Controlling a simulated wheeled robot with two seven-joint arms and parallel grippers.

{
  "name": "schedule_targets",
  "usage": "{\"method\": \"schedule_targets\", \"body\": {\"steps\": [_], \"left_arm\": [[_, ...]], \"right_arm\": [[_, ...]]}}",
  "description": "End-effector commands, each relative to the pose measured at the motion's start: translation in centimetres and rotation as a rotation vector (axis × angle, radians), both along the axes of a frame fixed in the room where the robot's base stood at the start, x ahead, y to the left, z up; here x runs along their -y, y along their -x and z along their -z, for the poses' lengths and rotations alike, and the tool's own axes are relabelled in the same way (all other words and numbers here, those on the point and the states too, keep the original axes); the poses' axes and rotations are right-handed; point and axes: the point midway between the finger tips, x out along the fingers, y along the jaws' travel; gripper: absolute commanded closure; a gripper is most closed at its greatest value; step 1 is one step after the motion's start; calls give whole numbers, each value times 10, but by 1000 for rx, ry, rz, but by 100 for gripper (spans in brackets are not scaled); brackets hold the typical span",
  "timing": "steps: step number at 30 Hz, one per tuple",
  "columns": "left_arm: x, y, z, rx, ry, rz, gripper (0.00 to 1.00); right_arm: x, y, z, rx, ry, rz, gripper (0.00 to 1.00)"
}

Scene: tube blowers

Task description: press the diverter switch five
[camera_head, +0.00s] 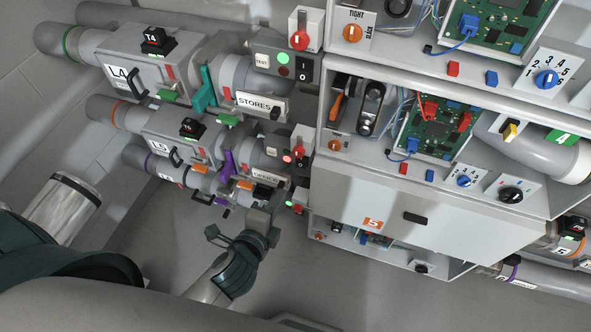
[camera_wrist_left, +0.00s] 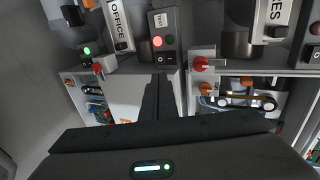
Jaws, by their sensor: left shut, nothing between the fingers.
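A dark switch box with a red light, a green button and a black rocker (camera_wrist_left: 165,60) stands upright in the left wrist view. The head view shows this box (camera_head: 290,158) beside the L5 pipe unit (camera_head: 160,147); I cannot read a "five" on it. An orange plate marked 5 (camera_head: 372,223) is on the grey cabinet door. My left gripper (camera_head: 268,212) is shut and empty, below the box in the head view. In the left wrist view its closed fingers (camera_wrist_left: 158,92) point up at the rocker, apparently just short of it. My right gripper is not in view.
An OFFICE sign (camera_wrist_left: 120,28) and a red rotary switch (camera_wrist_left: 201,64) flank the box. A similar box (camera_head: 283,66) sits higher, by the STORES sign (camera_head: 257,103). The open cabinet bay (camera_head: 440,130) holds circuit boards and knobs. Floor below is clear.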

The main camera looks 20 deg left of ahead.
Motion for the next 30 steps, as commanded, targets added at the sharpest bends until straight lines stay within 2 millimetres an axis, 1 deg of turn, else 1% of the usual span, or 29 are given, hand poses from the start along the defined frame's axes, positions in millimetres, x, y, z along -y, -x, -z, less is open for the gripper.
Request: {"method": "schedule_targets", "body": {"steps": [8,13,17,24,30], "left_arm": [[0,-6,2,0,1,0,100],[0,-20,7,1,1,0,100],[1,-38,14,1,1,-2,100],[2,-77,30,1,2,-2,100],[3,-107,43,0,2,-2,100]], "right_arm": [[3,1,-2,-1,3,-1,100],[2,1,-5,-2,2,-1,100],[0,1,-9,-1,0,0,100],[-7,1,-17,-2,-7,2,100],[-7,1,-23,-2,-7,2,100]]}}
